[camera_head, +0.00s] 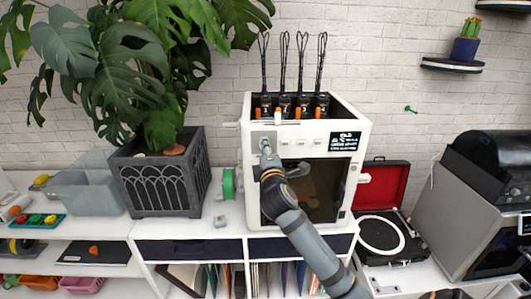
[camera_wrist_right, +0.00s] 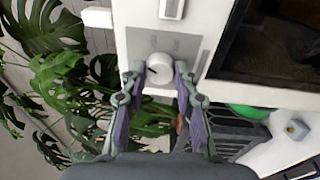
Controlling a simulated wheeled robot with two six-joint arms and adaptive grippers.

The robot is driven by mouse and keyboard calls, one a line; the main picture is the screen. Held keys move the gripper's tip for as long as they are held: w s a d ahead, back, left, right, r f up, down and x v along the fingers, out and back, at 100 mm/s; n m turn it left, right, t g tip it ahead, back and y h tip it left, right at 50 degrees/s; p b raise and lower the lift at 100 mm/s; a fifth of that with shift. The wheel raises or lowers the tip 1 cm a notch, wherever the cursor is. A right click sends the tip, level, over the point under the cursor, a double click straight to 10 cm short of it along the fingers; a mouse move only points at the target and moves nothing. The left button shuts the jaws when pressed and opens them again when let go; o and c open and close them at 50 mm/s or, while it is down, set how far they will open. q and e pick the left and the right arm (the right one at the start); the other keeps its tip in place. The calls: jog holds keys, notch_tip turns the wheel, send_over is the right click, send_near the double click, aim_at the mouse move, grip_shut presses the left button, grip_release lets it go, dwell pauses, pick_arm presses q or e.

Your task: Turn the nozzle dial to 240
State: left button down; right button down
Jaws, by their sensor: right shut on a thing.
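The white printer (camera_head: 341,190) stands on the shelf top with a dark front window. In the right wrist view its round white nozzle dial (camera_wrist_right: 160,76) sits on a grey panel and bears a dark pointer mark; the numbers around it are too small to read. My right gripper (camera_head: 266,153) is at the upper left of the printer's front and mostly covers the dial in the head view. In the right wrist view its two fingers are shut on the dial, one on each side. My left gripper is not in view.
A large plant in a dark grey planter (camera_head: 160,184) stands left of the printer, with a green spool (camera_head: 229,183) between them. A record player with a red lid (camera_head: 385,184) is at the right. Several orange-tagged black tools stand in the printer's open top.

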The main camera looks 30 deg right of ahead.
jog(key=shift+w+a+f+m+g+h+b, duration=0.1)
jog(key=shift+m+g+h+b, duration=0.3)
jog(key=shift+m+b, duration=3.45)
jog(key=shift+w+a+f+m+g+h+b, duration=0.1)
jog(key=shift+m+g+h+b, duration=0.95)
jog(key=shift+m, duration=5.05)
jog(key=shift+a+m+t+y+b, duration=0.1)
jog(key=shift+m+t+b, duration=0.25)
jog(key=shift+m+b, duration=3.8)
jog(key=shift+m+p, duration=0.75)
jog(key=shift+m, duration=0.25)
jog(key=c, duration=1)
grip_release()
jog(key=shift+r, duration=0.15)
